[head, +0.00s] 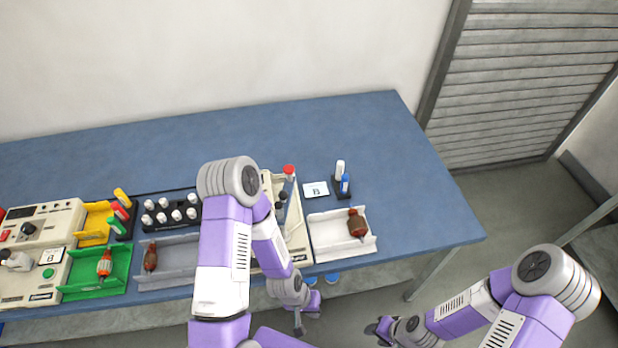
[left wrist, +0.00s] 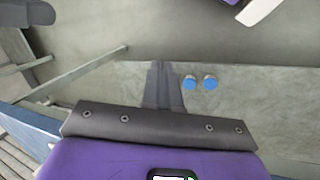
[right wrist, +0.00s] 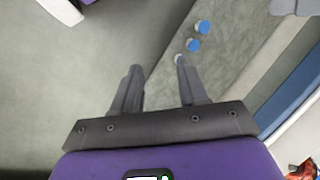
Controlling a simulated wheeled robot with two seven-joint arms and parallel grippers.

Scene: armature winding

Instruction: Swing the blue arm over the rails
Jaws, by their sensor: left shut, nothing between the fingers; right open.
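A beige machine (head: 298,232) with a red knob (head: 289,170) stands on the blue table, largely hidden behind my left arm. I cannot make out a blue arm or rails on it. My left gripper (head: 300,325) hangs in front of the table's front edge, below the machine in the picture. Its fingers are together and empty in the left wrist view (left wrist: 163,85). My right gripper (head: 374,329) is further right, off the table over the floor. Its fingers are apart with nothing between them in the right wrist view (right wrist: 155,85).
A white tray (head: 325,245) holds a brown part (head: 357,223). A grey tray (head: 175,275) and a green tray (head: 85,292) lie to the left. A dark rack (head: 171,225) holds several white-capped bottles. Blue-capped items (head: 332,277) show below the table's front edge. The back right tabletop is clear.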

